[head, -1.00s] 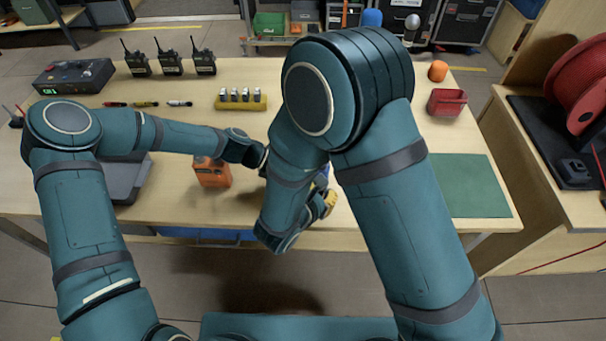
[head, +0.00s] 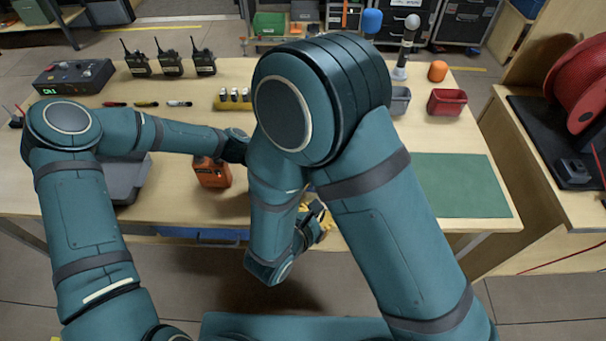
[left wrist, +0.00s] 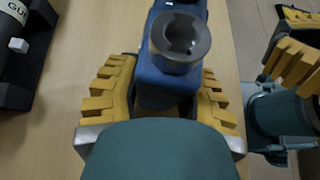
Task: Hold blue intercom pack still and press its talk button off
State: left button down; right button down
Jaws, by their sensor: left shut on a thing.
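The blue intercom pack (left wrist: 165,75) is between the yellow fingers of my left gripper (left wrist: 168,92) in the left wrist view, above the wooden tabletop. A dark grey round part with a notched hollow (left wrist: 180,42) sits on the pack. I cannot make out which part is the talk button. In the head view my right arm hides my left gripper and most or all of the pack. My right gripper (head: 316,226) is at the table's front edge, its yellow fingers partly covered by my arm. Its fingers also show apart from the pack at the right of the left wrist view (left wrist: 290,50).
An orange pack (head: 212,173) stands on the table (head: 180,205) left of my grippers. Several radios (head: 170,60), a yellow battery holder (head: 222,104), a red bin (head: 447,102) and a grey bin (head: 400,101) stand farther back. A green mat (head: 460,185) lies at right.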

jog(key=shift+s, duration=0.3)
pick_arm(q)
jog(key=c, duration=0.5)
grip_release()
jog(key=shift+c, duration=0.2)
